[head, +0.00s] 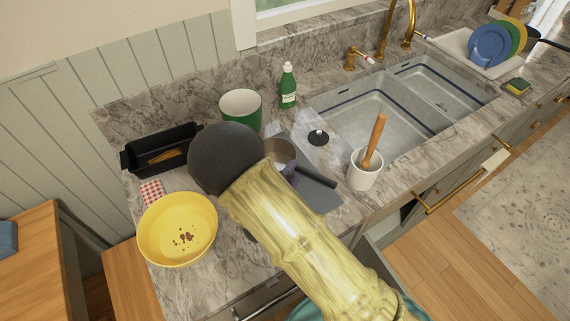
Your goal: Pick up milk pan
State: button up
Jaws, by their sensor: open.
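A small grey pan (283,152) with a dark handle (316,177), which looks like the milk pan, stands on the marble counter just right of my arm. The dark rounded end of my arm hides its left part. The handle points to the lower right. My arm reaches up over the counter from the bottom of the head view.
A green pot (240,108), green bottle (288,88), black tray (136,152) and yellow bowl (160,252) crowd around. The sink (375,115) lies right.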

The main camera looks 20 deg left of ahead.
aim_at(296, 170)
jog(key=shift+w, duration=0.1)
jog(key=p+x, duration=0.2)
jog(key=x, duration=0.3)
jog(key=shift+w+d, duration=0.1)
jog(key=shift+w, duration=0.05)
jog(key=shift+c, duration=0.2)
dwell(0.4)
grip_shut()
